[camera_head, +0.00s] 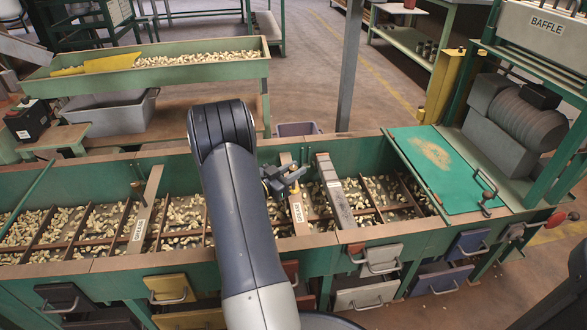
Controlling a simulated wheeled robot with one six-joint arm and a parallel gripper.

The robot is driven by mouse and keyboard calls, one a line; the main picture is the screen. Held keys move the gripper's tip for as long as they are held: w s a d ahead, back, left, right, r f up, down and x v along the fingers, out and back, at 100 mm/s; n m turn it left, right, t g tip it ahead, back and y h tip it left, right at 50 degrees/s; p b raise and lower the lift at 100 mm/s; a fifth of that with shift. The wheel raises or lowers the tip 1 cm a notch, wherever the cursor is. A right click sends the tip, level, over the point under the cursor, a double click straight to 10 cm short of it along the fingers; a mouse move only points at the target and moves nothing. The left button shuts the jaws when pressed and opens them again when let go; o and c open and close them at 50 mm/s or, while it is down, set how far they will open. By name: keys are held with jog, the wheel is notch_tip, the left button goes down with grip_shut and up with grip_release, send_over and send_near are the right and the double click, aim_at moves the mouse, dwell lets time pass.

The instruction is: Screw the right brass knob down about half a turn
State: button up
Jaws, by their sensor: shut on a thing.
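My gripper (286,181) is at the right wooden slat (301,226), which lies across the long green hopper and bears a small label. The gripper is shut at the place of the right brass knob, and its jaws hide the knob. I cannot see the knob's height or turn.
The green hopper (100,265) holds nuts between dark dividers. A grey metal bar (335,190) crosses it close to the right of my gripper. A green lid (435,165) covers its right end. Drawers with handles line the front. A nut trough (200,75) stands behind.

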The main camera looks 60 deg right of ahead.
aim_at(294, 168)
jog(key=m+g+y+p, duration=0.1)
jog(key=m+g+y, duration=0.1)
jog(key=g, duration=0.1)
jog(key=m+g+y, duration=0.2)
jog(key=m+g, duration=0.1)
jog(key=g, duration=0.1)
jog(key=shift+m+y+p, duration=0.3)
jog(key=shift+p, duration=0.05)
jog(key=m+g+y, duration=0.4)
jog(key=y, duration=0.2)
jog(key=shift+m, duration=0.3)
jog(key=shift+y, duration=0.4)
jog(key=o, duration=1)
jog(key=shift+c, duration=0.2)
notch_tip(294, 168, up, 9)
jog(key=p, duration=0.3)
jog(key=shift+f+p, duration=0.15)
jog(key=shift+p, duration=0.25)
jog(key=shift+r+p, duration=0.7)
